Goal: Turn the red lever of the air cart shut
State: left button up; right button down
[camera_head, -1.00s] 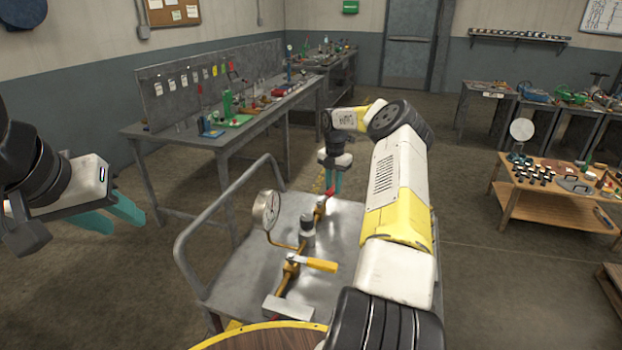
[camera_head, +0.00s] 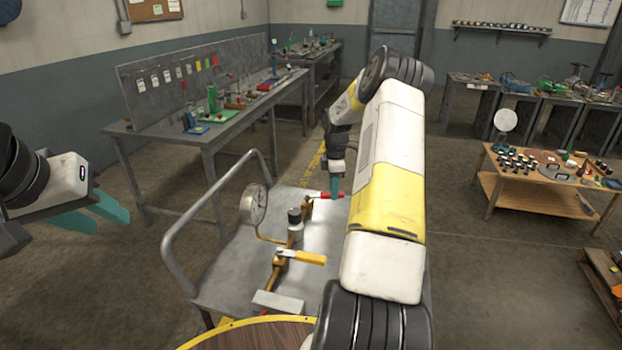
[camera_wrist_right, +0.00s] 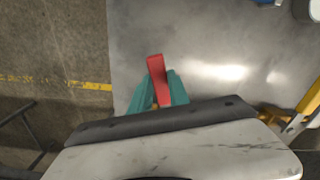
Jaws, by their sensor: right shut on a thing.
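The air cart (camera_head: 225,270) is a grey metal cart with a bent tube handle. A brass pipe on it carries a round gauge (camera_head: 254,204), a yellow lever (camera_head: 302,257) and, at the far end, the red lever (camera_head: 325,195). The red lever points right, roughly across the pipe. My right gripper (camera_head: 335,187) reaches down over it, shut on it. In the right wrist view the red lever (camera_wrist_right: 157,75) stands between the teal fingers (camera_wrist_right: 163,92); its pivot is hidden. My left gripper (camera_head: 103,213) is open and empty, left of the cart.
A workbench (camera_head: 215,133) with tools stands behind the cart at the left. A low wooden table (camera_head: 520,190) with small parts stands at the right. A round wooden top with a yellow rim (camera_head: 240,333) is at the front. The floor right of the cart is clear.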

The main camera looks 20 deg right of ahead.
jog(key=shift+s+a+m, duration=0.35)
jog(key=shift+s+m, duration=0.3)
jog(key=shift+m, duration=0.35)
jog(key=shift+s+a+m, duration=0.35)
jog(key=shift+s+m, duration=0.3)
jog(key=shift+m, duration=0.35)
jog(key=shift+a, duration=0.1)
jog(key=c, duration=1.2)
grip_release()
jog(key=shift+c, duration=0.2)
notch_tip(320, 180, up, 8)
